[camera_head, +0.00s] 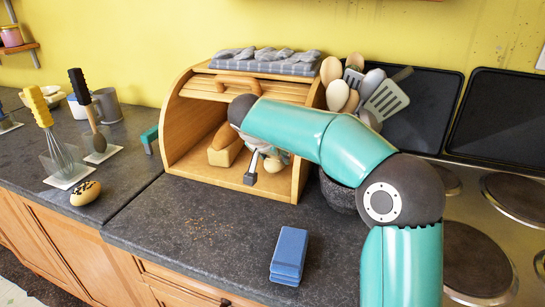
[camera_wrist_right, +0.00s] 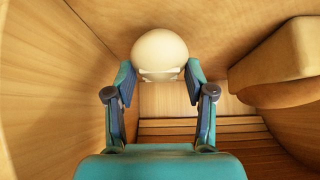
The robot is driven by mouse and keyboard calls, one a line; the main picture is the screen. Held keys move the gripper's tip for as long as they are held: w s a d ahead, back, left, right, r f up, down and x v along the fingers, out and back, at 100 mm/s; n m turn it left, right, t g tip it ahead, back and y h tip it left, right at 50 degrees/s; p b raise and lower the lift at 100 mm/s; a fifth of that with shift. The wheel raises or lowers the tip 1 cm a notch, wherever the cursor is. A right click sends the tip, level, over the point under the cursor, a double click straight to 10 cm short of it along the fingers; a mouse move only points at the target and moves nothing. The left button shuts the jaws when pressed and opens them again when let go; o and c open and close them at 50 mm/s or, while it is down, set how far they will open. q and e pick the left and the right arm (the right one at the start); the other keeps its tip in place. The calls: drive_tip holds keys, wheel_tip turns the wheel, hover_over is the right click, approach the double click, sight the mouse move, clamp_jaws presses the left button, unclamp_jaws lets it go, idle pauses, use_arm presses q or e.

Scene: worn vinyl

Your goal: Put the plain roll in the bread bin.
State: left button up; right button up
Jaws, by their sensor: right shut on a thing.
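The bread bin (camera_head: 176,122) is a wooden roll-top box on the counter, its front open. My right gripper (camera_head: 262,168) reaches into it, partly hidden by my own arm. In the right wrist view the right gripper (camera_wrist_right: 160,82) is shut on the pale, smooth plain roll (camera_wrist_right: 160,50), which is inside the bin. I cannot tell whether the roll touches the bin's floor. A brown loaf (camera_head: 224,147) lies in the bin beside the gripper; it also shows at the right of the wrist view (camera_wrist_right: 285,62).
A seeded roll (camera_head: 85,193) lies on the left counter near utensils on stands. A blue block-like stack (camera_head: 289,256) sits in front of the bin. A dark pot (camera_head: 338,195) of wooden spoons is right of the bin, with hotplates beyond. Folded grey cloth (camera_head: 262,66) tops the bin.

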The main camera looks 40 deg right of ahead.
drive_tip(key=shift+f, duration=0.25)
idle(0.5)
drive_tip(key=o, duration=1.2)
drive_tip(key=shift+c, duration=0.2)
drive_tip(key=shift+a, duration=0.1)
drive_tip(key=p+v, duration=0.1)
drive_tip(key=v, duration=0.6)
